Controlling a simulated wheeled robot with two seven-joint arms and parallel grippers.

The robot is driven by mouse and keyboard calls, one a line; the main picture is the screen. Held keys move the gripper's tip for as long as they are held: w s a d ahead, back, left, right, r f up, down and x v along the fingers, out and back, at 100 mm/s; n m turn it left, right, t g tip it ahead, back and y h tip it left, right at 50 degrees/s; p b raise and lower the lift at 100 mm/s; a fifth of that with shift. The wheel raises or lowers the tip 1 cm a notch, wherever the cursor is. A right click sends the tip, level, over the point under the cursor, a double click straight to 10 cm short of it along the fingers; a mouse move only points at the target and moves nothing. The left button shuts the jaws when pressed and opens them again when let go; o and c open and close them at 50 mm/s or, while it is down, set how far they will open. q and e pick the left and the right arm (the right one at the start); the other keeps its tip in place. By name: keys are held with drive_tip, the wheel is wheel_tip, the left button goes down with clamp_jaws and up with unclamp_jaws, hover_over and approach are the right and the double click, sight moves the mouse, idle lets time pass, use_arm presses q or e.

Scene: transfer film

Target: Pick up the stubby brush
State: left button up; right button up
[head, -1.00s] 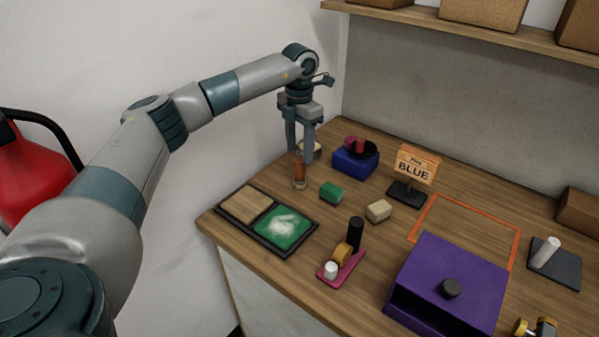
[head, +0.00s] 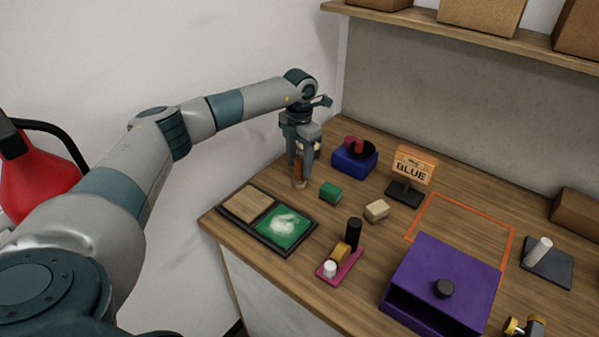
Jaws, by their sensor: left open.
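The stubby brush (head: 299,172), a short upright piece with an orange-brown body and a paler lower end, stands on the wooden table near its back left. My left gripper (head: 302,172) points straight down over it, with its fingers lowered around the brush's upper part. The jaws are open, and I cannot tell whether either finger touches the brush. The fingers hide part of the brush. My right gripper is not in view.
Close by are a green block (head: 330,191), a blue box (head: 354,162) with round pieces on top, and a beige block (head: 376,211). A black two-part tray (head: 262,238), a pink stand (head: 350,262), a BLUE sign (head: 413,168) and a purple box (head: 455,265) stand further forward or right.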

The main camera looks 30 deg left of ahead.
use_arm(q)
drive_tip(key=shift+c, duration=0.2)
drive_tip(key=c, duration=1.1)
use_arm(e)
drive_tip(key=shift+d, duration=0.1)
use_arm(q)
drive_tip(key=shift+r, duration=0.2)
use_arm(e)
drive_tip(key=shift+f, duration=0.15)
